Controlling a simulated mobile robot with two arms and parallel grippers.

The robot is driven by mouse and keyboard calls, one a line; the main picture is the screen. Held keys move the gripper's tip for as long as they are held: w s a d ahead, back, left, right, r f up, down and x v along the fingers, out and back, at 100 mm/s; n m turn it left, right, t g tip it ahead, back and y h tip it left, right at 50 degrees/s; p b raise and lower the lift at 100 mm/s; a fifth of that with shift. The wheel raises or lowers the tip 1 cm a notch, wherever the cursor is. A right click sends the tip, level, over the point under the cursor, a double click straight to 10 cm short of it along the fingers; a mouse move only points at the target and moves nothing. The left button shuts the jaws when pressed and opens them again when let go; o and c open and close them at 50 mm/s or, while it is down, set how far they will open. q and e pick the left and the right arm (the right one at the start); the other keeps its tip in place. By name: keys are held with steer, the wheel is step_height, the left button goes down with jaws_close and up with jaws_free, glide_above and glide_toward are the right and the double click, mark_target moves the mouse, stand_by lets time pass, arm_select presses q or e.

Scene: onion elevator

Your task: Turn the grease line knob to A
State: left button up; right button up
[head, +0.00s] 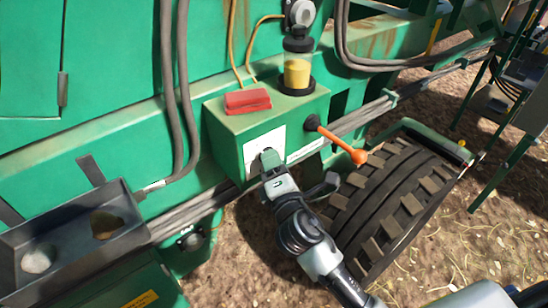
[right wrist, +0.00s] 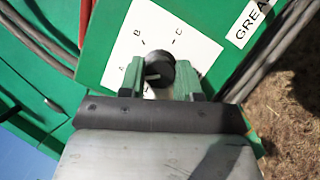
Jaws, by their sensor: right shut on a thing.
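The grease line knob (right wrist: 161,67) is round and black, on a white plate (right wrist: 195,50) with letters A, B and C around its left and upper side. My right gripper (right wrist: 160,80) is shut on the knob, one green finger on each side. In the head view my right gripper (head: 269,161) is at the front of the green box (head: 225,140) and hides most of the knob. My left gripper is not in view.
An orange-tipped lever (head: 343,146) sticks out right of the plate. A red block (head: 247,101) and a yellow grease jar (head: 297,72) sit on the box. A big tyre (head: 390,205) is at right, a dark metal tray (head: 75,245) at left.

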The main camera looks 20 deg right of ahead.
steer(key=shift+r+m+g+p, duration=0.1)
steer(key=shift+m+g+p, duration=0.25)
steer(key=shift+m, duration=0.35)
steer(key=o, duration=0.9)
steer(key=shift+o, duration=0.2)
steer(key=shift+s, duration=0.1)
steer(key=s+f+b, duration=0.1)
steer(key=s+b, duration=0.2)
steer(key=s, duration=0.7)
steer(key=shift+s+a, duration=0.15)
steer(key=shift+s, duration=0.15)
